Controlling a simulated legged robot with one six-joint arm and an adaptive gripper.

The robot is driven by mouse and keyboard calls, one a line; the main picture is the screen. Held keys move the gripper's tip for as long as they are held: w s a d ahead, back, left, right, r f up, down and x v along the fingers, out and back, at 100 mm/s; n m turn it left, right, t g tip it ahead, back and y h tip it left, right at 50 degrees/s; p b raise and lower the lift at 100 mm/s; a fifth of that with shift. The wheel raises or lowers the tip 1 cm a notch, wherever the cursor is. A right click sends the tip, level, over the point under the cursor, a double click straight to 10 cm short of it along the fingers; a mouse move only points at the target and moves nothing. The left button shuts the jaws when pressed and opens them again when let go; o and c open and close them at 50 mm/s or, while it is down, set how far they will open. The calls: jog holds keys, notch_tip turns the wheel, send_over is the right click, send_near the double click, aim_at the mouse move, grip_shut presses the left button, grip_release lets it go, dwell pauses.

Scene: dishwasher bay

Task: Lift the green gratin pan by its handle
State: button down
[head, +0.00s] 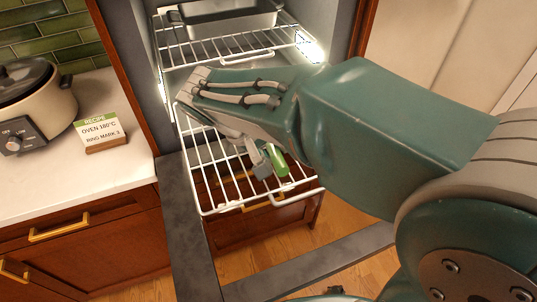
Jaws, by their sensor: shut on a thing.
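My gripper (268,161) hangs over the lower wire rack (213,190), its fingers partly hidden by my arm. A small green piece, the handle of the green gratin pan (279,161), shows at the fingertips, and my gripper is shut on it. The rest of the pan is not visible; my arm covers that area. I cannot tell whether the pan touches the rack.
The upper wire rack (228,45) holds a dark-rimmed rectangular pan (228,17). The lower rack extends out over a wooden drawer front (265,224). On the left counter (60,165) stand a cooker (38,100) and a recipe sign (101,132).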

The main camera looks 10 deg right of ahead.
jog(key=s+r, duration=0.1)
jog(key=r, duration=0.1)
jog(key=s+d+r, duration=0.1)
jog(key=s+r, duration=0.1)
jog(key=shift+d+r, duration=0.1)
jog(key=s+d+r, duration=0.3)
jog(key=s+r, duration=0.4)
jog(key=s, duration=0.1)
jog(key=shift+s, duration=0.35)
dwell(0.8)
